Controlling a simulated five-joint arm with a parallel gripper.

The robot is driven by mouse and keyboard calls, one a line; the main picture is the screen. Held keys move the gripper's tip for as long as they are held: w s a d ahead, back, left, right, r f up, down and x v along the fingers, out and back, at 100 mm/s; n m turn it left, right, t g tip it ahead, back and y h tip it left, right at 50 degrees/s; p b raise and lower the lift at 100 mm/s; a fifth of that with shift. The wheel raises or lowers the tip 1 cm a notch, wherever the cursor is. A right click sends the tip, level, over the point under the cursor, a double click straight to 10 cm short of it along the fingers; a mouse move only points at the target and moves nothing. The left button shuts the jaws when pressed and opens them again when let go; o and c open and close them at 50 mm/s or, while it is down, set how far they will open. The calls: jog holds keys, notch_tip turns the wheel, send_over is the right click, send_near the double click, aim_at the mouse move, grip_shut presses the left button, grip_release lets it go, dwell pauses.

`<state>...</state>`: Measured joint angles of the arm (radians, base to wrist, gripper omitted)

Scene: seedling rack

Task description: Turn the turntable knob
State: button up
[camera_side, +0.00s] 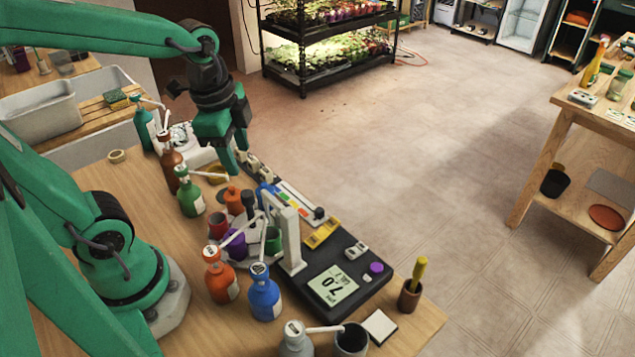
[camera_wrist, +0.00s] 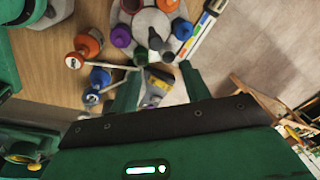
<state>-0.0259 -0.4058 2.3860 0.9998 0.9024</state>
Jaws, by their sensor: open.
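The turntable (camera_side: 258,254) is a pale round disc on the bench, partly hidden by the cups on it. It also shows at the top of the wrist view (camera_wrist: 150,20). A dark upright post (camera_side: 249,203) near its middle looks like the knob; I cannot tell for sure. Red (camera_side: 218,226), purple (camera_side: 235,244) and green (camera_side: 273,240) cups and an orange vessel (camera_side: 232,197) stand around it. My gripper (camera_side: 236,158) is open and empty, above and behind the turntable in the side view, apart from it. Its two fingers (camera_wrist: 160,84) point toward the bench in the wrist view.
Pump bottles in green (camera_side: 190,196), orange (camera_side: 220,278) and blue (camera_side: 264,297) crowd the turntable. A white post (camera_side: 289,238) rises beside a black scale (camera_side: 340,283). A strip of coloured blocks (camera_side: 275,197) lies along the far bench edge.

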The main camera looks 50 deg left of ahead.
aim_at(247, 193)
jog(key=m, duration=0.1)
jog(key=f+m+g, duration=0.1)
jog(key=m, duration=0.1)
jog(key=w+f+m, duration=0.1)
jog(key=m, duration=0.1)
jog(key=shift+a+f+g, duration=0.2)
jog(key=shift+f+g, duration=0.05)
jog(key=shift+g, duration=0.15)
jog(key=shift+f, duration=0.1)
jog(key=shift+f, duration=3.8)
jog(key=c, duration=1)
